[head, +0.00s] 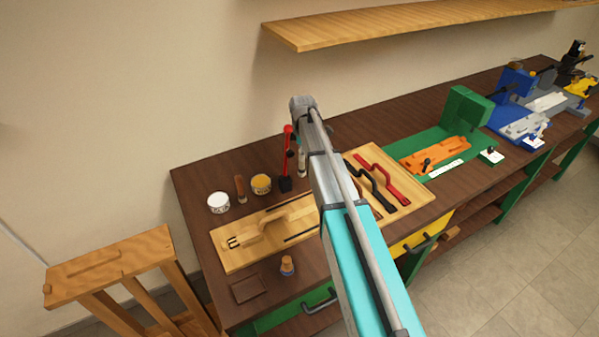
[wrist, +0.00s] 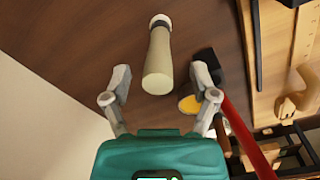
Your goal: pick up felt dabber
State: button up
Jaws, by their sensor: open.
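A cream, tapering cylinder with a pale band at its far end shows in the wrist view (wrist: 158,60); it may be the felt dabber, but I cannot be sure. In the head view a slim pale piece (head: 302,163), partly covered by my arm, seems to be the same thing. My arm hides the gripper in the head view.
A red-handled tool (head: 288,150) with a black head (wrist: 207,62) stands close to the cylinder. A yellow-topped tin (head: 261,184), a white tin (head: 218,203) and a brown stick (head: 240,189) are to the left. A wooden board (head: 232,260) lies in front. A shelf (head: 400,22) hangs above.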

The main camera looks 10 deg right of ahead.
aim_at(302, 163)
jog(key=shift+f+b, duration=1.15)
jog(key=shift+f, duration=0.3)
grip_shut()
